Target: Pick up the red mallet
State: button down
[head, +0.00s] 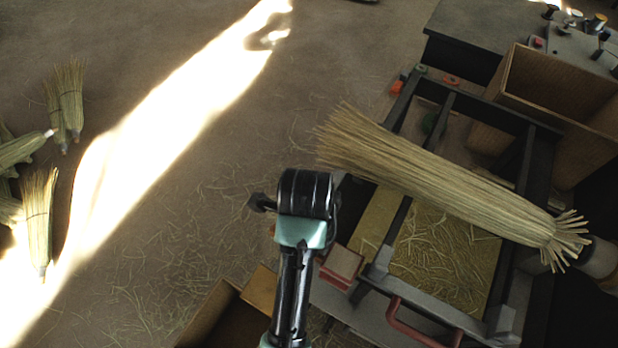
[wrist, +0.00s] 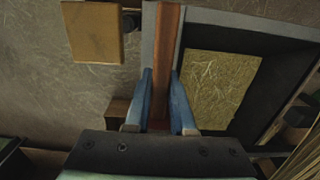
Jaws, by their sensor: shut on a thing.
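In the wrist view the two blue fingers of my gripper (wrist: 161,75) stand on either side of a reddish-brown bar and are shut on it. I take this bar to be part of the red mallet (wrist: 166,45). It runs up out of the picture along a grey beam, so its far end is cut off. In the head view my gripper (head: 304,195) is beside the left side of the dark frame, seen from above.
A large straw broom bundle (head: 440,185) lies across the dark frame (head: 400,100). A red-sided block (head: 342,263) and a red handle (head: 405,325) are at the frame's near side. A wooden box (head: 560,90) stands upper right. Small brooms (head: 40,215) lie far left; the floor between is open.

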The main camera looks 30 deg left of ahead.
jog(key=s, duration=1.7)
jog(key=shift+s+a+f+b, duration=0.2)
jog(key=shift+s+a+b, duration=0.05)
jog(key=shift+b, duration=0.1)
jog(key=c, duration=1.3)
grip_release()
grip_shut()
